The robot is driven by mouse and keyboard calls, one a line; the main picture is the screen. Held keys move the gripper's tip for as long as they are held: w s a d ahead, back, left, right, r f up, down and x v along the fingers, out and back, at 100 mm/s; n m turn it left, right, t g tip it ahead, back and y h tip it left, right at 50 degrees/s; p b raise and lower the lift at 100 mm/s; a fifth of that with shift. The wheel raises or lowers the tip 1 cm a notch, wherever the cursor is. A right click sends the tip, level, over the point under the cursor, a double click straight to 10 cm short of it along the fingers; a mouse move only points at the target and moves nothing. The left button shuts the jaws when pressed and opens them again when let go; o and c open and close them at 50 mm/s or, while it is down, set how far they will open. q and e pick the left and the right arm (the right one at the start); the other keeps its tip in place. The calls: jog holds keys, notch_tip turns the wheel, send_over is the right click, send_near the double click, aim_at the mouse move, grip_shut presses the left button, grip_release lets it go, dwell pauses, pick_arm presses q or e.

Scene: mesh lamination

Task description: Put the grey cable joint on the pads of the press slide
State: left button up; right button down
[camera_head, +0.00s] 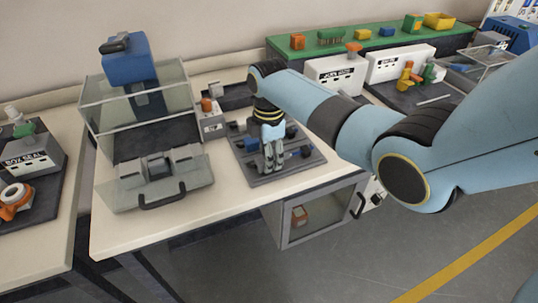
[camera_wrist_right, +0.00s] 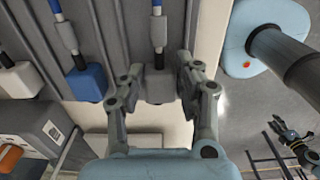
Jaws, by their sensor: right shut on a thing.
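My right gripper (camera_head: 273,167) is over the dark grey holder tray (camera_head: 258,180). In the right wrist view its fingers (camera_wrist_right: 165,80) are shut on the grey block of a cable joint (camera_wrist_right: 160,88), with a blue and grey cable running up from it. I cannot tell whether the joint is clear of the tray. The press slide (camera_head: 188,188), with pads (camera_head: 158,166) and a black handle, lies in front of the press (camera_head: 126,62) at left. No joint shows on the pads. My left gripper (camera_wrist_right: 287,130) appears small and dark in the right wrist view; its jaws are unclear.
Clear guard walls (camera_head: 105,108) surround the press. Free table lies before the slide and tray.

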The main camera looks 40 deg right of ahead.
jog(key=shift+f, duration=0.1)
jog(key=shift+f, duration=0.2)
jog(key=c, duration=0.9)
grip_release()
